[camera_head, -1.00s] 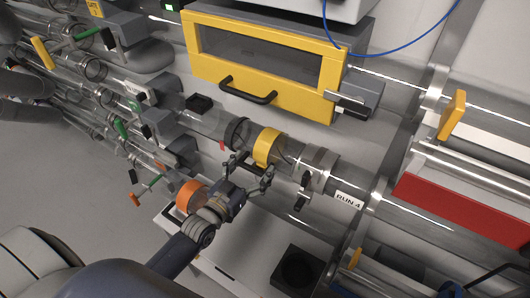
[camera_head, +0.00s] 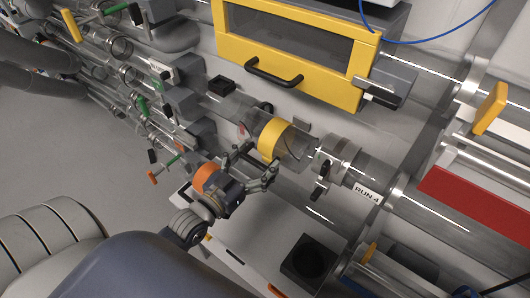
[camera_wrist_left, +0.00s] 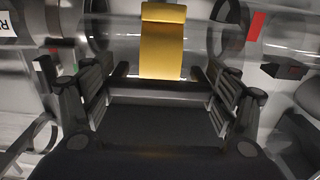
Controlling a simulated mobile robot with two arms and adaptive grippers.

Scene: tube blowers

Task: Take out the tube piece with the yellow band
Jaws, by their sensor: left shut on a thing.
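The clear tube piece with the yellow band (camera_head: 276,138) is in the middle of the head view, in front of the tube line and a little out of line with it. A gap shows between its right end and the clamp collar (camera_head: 338,153) marked RUN 4. My left gripper (camera_head: 253,168) is shut on the tube piece from the near side, close to the band. In the left wrist view the yellow band (camera_wrist_left: 162,42) stands upright beyond the fingers (camera_wrist_left: 165,78), and the clear tube runs across between them. My right gripper is not in view.
A yellow-framed box (camera_head: 300,45) with a black handle hangs above the tube line. An orange band (camera_head: 206,177) shows beside my left wrist. A red panel (camera_head: 480,205) is at the right. A black square holder (camera_head: 308,262) sits below, with open floor at left.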

